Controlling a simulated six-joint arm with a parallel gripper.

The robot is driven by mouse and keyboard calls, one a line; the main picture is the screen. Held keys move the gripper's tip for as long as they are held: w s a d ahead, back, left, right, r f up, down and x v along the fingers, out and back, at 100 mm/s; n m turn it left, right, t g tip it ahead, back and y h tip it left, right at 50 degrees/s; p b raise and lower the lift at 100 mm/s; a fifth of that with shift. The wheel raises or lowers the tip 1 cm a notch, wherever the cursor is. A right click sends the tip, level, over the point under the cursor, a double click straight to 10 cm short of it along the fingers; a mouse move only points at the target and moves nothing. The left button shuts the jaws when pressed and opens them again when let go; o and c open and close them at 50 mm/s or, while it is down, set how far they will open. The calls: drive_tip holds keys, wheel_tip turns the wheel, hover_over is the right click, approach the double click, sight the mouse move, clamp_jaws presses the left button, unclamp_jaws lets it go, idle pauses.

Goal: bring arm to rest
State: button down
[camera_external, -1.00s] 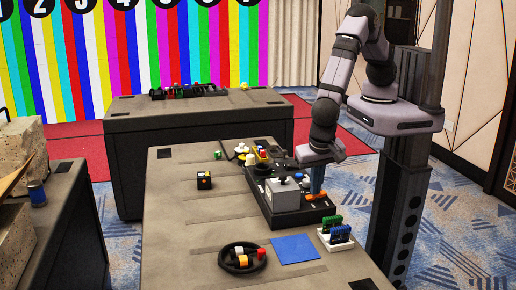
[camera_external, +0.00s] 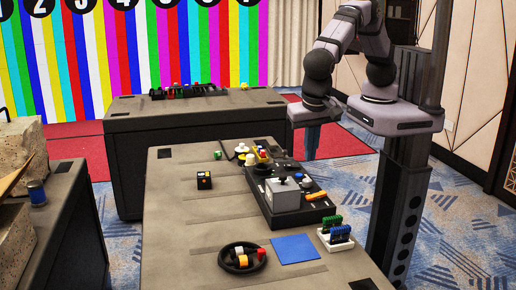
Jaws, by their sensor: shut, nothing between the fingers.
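My arm hangs from the dark column at the right, with its elbow raised and bent. My gripper (camera_external: 312,152) points down, shut and empty, in the air above the far right side of the near table (camera_external: 190,230). It is clear of the black board (camera_external: 268,205) with the grey box (camera_external: 284,195), which stands below it to the left. The fingertips are small and dark here, so their detail is hard to see.
An orange piece (camera_external: 315,196) lies on the board's right side. A white rack (camera_external: 336,240) with green and blue pieces, a blue mat (camera_external: 295,249), a round black tray (camera_external: 226,262) and a small dark cube (camera_external: 204,180) are on the table. Another table (camera_external: 200,110) stands behind.

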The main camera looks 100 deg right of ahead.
drive_tip(key=shift+w+a+r, duration=0.1)
drive_tip(key=shift+a+r, duration=0.05)
drive_tip(key=shift+r, duration=0.2)
idle(0.3)
